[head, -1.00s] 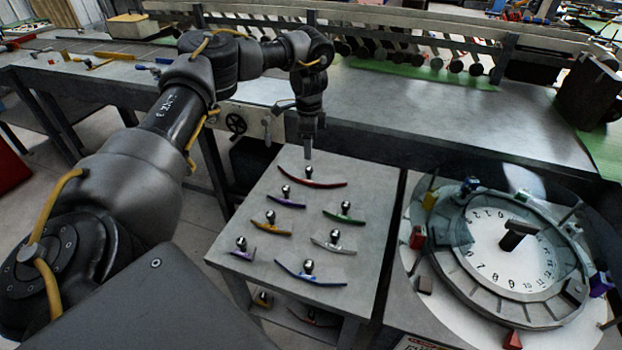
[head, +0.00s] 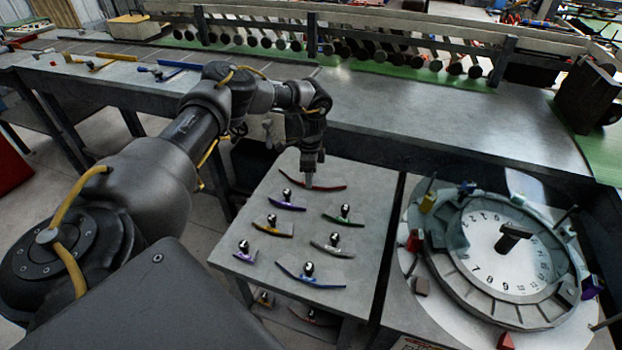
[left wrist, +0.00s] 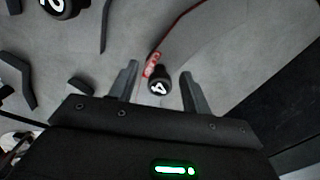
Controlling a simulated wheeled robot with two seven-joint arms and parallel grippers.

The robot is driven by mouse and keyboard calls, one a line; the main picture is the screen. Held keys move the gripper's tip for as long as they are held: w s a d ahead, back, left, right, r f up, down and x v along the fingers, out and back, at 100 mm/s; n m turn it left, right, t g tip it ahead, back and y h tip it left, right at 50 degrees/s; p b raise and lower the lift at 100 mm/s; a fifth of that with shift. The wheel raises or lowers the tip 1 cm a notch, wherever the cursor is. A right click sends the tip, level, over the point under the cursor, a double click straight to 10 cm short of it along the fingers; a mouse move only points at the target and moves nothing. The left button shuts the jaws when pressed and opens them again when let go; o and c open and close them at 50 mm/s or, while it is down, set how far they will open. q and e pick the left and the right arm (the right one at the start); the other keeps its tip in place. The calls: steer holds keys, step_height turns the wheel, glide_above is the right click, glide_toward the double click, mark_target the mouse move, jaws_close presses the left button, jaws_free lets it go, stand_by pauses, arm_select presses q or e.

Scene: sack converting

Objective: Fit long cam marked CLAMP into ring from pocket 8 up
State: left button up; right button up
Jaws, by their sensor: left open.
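The long red cam (head: 330,188) lies at the back of the small grey table, and my left gripper (head: 311,180) is right over its knob, hiding it in the head view. In the left wrist view my left gripper (left wrist: 160,88) is open, its two fingers on either side of a black knob (left wrist: 158,82) with a white figure like a 4. A small red label (left wrist: 151,65) lies beside the knob, its lettering too small to read surely. The ring (head: 462,278) with its numbered white dial (head: 490,262) stands at right. My right gripper is out of view.
Other knobbed cams lie on the table (head: 262,195): purple (head: 290,207), green (head: 350,221), yellow (head: 275,231), white (head: 330,248), blue-red (head: 312,281) and a short purple one (head: 243,257). Coloured blocks and posts surround the ring. A long bench (head: 430,120) runs behind.

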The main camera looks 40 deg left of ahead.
arm_select(q)
jaws_close()
stand_by(0.3)
steer(key=shift+r, duration=0.2)
